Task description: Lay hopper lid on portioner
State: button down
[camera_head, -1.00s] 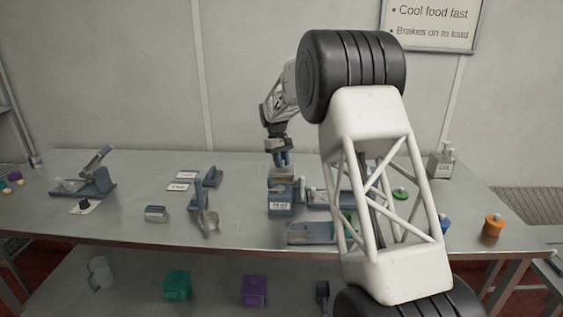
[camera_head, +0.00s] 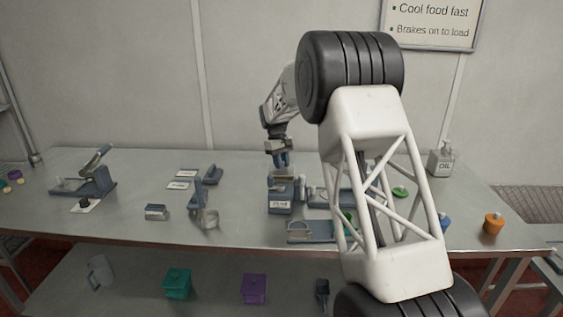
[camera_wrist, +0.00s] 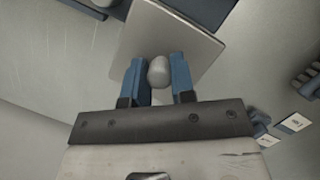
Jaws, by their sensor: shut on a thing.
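The hopper lid is a flat grey square plate (camera_wrist: 165,40) with a rounded pale knob (camera_wrist: 158,72), seen in the wrist view. My gripper (camera_wrist: 158,82) is shut on that knob, one blue finger on each side. In the head view my gripper (camera_head: 281,160) points down just above the portioner (camera_head: 280,199), a blue-grey box with a white label on its front. A dark blue edge shows past the lid at the top right of the wrist view. I cannot tell whether the lid touches the portioner or is just above it.
Blue-grey trays (camera_head: 310,232) stand close to the portioner's right and front right. A lever device (camera_head: 203,200) and a small metal block (camera_head: 157,212) are to its left. An orange container (camera_head: 493,224) and an oil bottle (camera_head: 441,158) are at the right.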

jog(key=shift+f, duration=0.8)
dwell(0.5)
jog(key=shift+c, duration=2)
grip_release()
jog(key=shift+v, duration=3.45)
jog(key=shift+s+r, duration=0.1)
